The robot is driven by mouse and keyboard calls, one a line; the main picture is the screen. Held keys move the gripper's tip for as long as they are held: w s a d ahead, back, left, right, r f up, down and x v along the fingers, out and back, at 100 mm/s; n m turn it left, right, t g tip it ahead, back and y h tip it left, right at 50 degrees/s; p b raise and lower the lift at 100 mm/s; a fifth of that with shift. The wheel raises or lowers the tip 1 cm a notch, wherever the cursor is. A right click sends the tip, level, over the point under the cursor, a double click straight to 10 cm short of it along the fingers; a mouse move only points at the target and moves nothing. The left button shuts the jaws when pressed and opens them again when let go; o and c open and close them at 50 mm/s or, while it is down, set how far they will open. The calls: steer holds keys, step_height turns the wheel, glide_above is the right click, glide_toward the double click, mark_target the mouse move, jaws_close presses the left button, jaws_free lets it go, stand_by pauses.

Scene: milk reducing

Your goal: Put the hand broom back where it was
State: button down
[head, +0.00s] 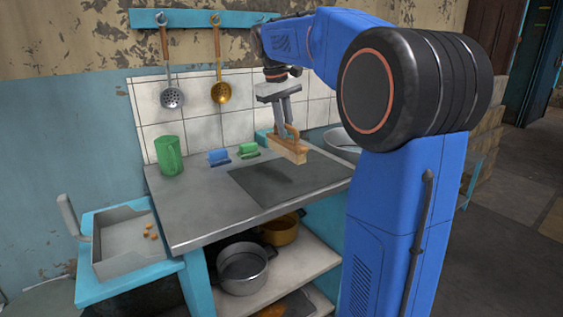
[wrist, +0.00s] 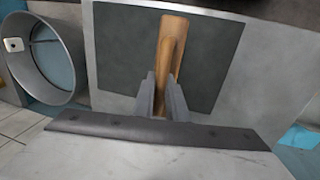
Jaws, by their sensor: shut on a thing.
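The hand broom (head: 290,152), with a light wooden block and an arched wooden handle, hangs above the dark square (head: 262,190) of the grey counter. My gripper (head: 287,132) points down and is shut on its handle. In the wrist view the wooden handle (wrist: 168,62) reaches away from between the fingers (wrist: 160,105), over the dark square (wrist: 115,75). The broom's underside is hidden; it appears clear of the counter. A grey dustpan-like tray (head: 108,266) with several brown bits in it stands on the blue stand at the left.
A green cup (head: 170,156), a blue brush-like item (head: 219,157) and a green one (head: 248,150) stand at the counter's back. A round basin (head: 343,141) is at the right. Pots (head: 243,268) sit below. The counter's front left is clear.

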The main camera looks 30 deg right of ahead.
steer(key=shift+f, duration=4)
steer(key=shift+f, duration=0.15)
steer(key=c, duration=1.8)
jaws_free()
steer(key=shift+o, duration=0.2)
step_height(320, 180, up, 12)
steer(key=a, duration=0.2)
steer(key=shift+s+a, duration=0.15)
steer(key=t, duration=0.1)
glide_toward(285, 151)
steer(key=s+a+f, duration=0.3)
steer(key=s, duration=0.2)
steer(key=s+a+f+t+y, duration=0.1)
steer(key=s+a+f, duration=0.3)
steer(key=s+f, duration=0.6)
steer(key=s+a+f+t+y, duration=0.1)
steer(key=s+a+f, duration=0.4)
steer(key=s+f, duration=0.6)
steer(key=shift+s+f+t, duration=0.35)
steer(key=shift+s+t, duration=0.35)
steer(key=shift+t, duration=0.2)
